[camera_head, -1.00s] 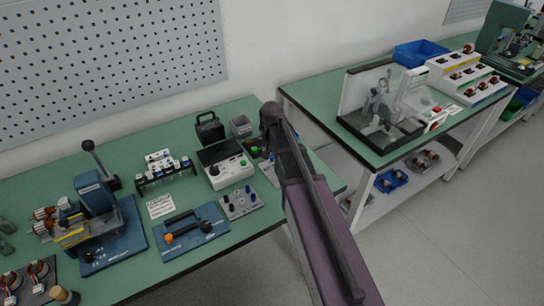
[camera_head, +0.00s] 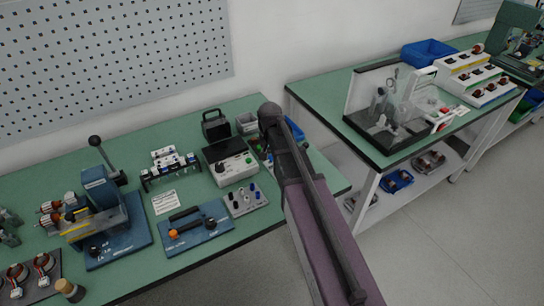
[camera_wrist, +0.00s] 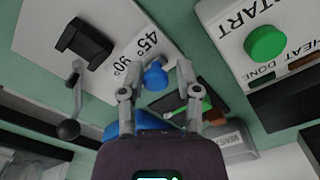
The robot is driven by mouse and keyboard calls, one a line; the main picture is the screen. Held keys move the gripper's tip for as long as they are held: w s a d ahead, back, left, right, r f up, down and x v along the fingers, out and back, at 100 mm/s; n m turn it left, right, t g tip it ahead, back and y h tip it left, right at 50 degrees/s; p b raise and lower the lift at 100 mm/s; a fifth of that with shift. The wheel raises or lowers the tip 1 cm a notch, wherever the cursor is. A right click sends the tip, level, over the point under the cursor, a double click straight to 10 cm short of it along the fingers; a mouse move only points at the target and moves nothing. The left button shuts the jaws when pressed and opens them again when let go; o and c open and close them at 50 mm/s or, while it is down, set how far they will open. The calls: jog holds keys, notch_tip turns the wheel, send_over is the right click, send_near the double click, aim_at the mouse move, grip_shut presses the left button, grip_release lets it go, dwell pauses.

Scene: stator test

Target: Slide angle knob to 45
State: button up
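In the wrist view a grey plate (camera_wrist: 65,15) carries a black block-shaped knob (camera_wrist: 85,43), a blue knob (camera_wrist: 155,77) and a lever with a dark ball end (camera_wrist: 69,129). The printed marks 45° (camera_wrist: 146,42) and 90° (camera_wrist: 128,63) lie between the black and blue knobs. My gripper (camera_wrist: 157,68) is open, and the blue knob shows between its fingers. I cannot tell whether they touch it. In the head view a small grey panel (camera_head: 237,207) with black and blue knobs sits on the green bench; my gripper is hidden behind my arm there.
A white box with a green START button (camera_wrist: 266,44) is close by on the right. A blue plate with a black handle (camera_head: 190,240) and a blue press (camera_head: 105,205) stand left. A second bench (camera_head: 318,92) with an enclosed station is at the right.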

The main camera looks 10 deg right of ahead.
jog(key=shift+o, duration=0.6)
jog(key=shift+d, duration=0.1)
jog(key=shift+w+d, duration=0.2)
jog(key=shift+d, duration=0.35)
jog(key=shift+w+d, duration=0.2)
jog(key=shift+d, duration=0.3)
jog(key=shift+w+d+r, duration=0.1)
jog(key=shift+d+r, duration=0.15)
jog(key=shift+d, duration=0.05)
notch_tip(320, 180, up, 13)
jog(key=p, duration=1.4)
jog(key=s+f+n+b, duration=0.2)
jog(key=s+f+b, duration=0.1)
jog(key=s, duration=0.5)
jog(key=s+f+n+b, duration=0.2)
jog(key=s+f+b, duration=0.1)
jog(key=s, duration=0.5)
